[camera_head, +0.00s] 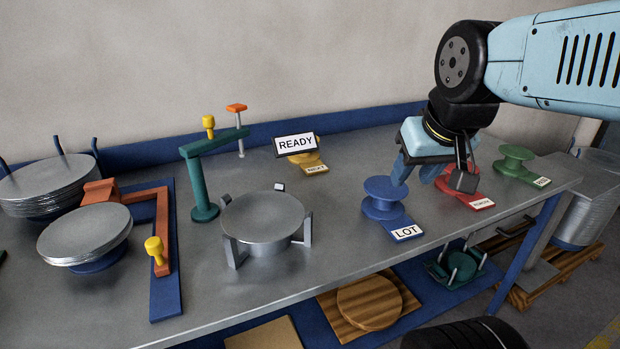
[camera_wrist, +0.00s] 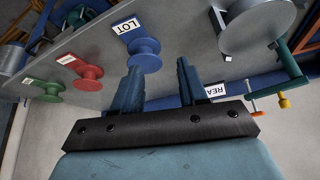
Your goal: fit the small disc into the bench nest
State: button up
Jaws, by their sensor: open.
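A stack of smaller silver discs (camera_head: 84,229) sits on a blue base at the bench's left, beside an orange-red bracket. The bench nest (camera_head: 262,221) stands at the middle of the bench, with grey upright posts around a flat round grey top. I cannot tell whether that top is a disc or the nest's own seat. The nest also shows in the wrist view (camera_wrist: 257,28). My gripper (camera_head: 417,173) is open and empty above the right part of the bench, near the blue spool. Its two blue fingers show apart in the wrist view (camera_wrist: 158,82).
A larger disc stack (camera_head: 45,182) stands far left between blue posts. A green swing arm (camera_head: 205,180) stands behind the nest. A READY sign (camera_head: 296,143) is at the back. Blue LOT (camera_head: 383,197), red and green (camera_head: 515,160) spools stand right. Wooden discs (camera_head: 370,302) lie below.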

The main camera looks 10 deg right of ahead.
jog(key=shift+d, duration=0.1)
jog(key=shift+w+a+f+n+g+y, duration=0.7)
jog(key=shift+w+a+f+g+y, duration=1.15)
jog(key=shift+w, duration=2.6)
jog(key=shift+w+a+f+n+g+y, duration=0.75)
jog(key=shift+w+a+f+y, duration=1.2)
jog(key=shift+w+f+y, duration=1.85)
jog(key=shift+w+a+f+n+g+y, duration=0.65)
jog(key=shift+w+a+f+g+y, duration=1)
jog(key=shift+w+f, duration=2.55)
jog(key=shift+w+a+r+t+y, duration=0.15)
jog(key=shift+w+r+t+y, duration=0.05)
jog(key=shift+w+r, duration=0.3)
jog(key=shift+w+a+r+t+y, duration=0.15)
jog(key=shift+w+r+y, duration=0.05)
jog(key=shift+w+r, duration=0.2)
jog(key=shift+x, duration=3.75)
grip_shut()
